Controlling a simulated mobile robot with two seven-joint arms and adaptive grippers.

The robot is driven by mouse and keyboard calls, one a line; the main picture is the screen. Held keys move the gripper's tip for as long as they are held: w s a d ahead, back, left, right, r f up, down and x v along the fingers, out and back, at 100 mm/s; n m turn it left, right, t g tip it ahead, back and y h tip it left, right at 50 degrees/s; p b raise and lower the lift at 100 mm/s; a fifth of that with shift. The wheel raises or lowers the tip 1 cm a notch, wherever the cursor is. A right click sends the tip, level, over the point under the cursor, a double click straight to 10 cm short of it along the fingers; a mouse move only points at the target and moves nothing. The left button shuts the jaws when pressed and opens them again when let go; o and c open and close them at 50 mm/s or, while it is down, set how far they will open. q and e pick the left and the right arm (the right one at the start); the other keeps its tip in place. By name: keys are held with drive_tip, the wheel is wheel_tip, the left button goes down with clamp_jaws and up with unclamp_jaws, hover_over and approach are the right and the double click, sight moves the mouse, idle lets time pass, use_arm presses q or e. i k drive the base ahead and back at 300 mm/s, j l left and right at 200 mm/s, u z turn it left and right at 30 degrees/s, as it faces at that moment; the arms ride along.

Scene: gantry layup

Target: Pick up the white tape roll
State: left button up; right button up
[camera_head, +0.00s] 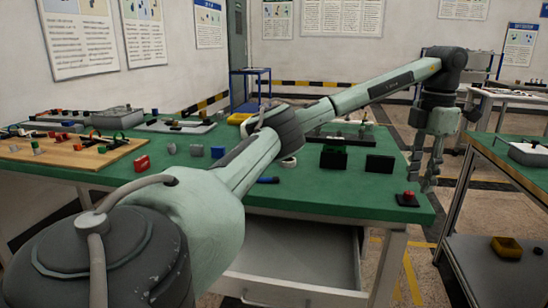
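A small white ring that looks like the tape roll (289,162) lies on the green table (320,188), just right of my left forearm. The arm hides part of the table around it. My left gripper (421,183) hangs pointing down at the right end of the table, well right of the roll and apart from it. Its fingers are spread and nothing shows between them. My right gripper is not in the picture.
A red button box (407,199) sits at the table's right corner, close under the gripper. Dark blocks (380,163) stand right of the roll, and a blue item (268,180) lies before it. An open drawer (295,252) juts out below the table.

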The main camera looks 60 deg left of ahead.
sight(290, 163)
drive_tip(key=k+j, duration=0.1)
drive_tip(key=j, duration=0.55)
drive_tip(key=k+j, duration=0.1)
drive_tip(key=j, duration=0.5)
drive_tip(key=k+j, duration=0.1)
drive_tip(key=j, duration=0.55)
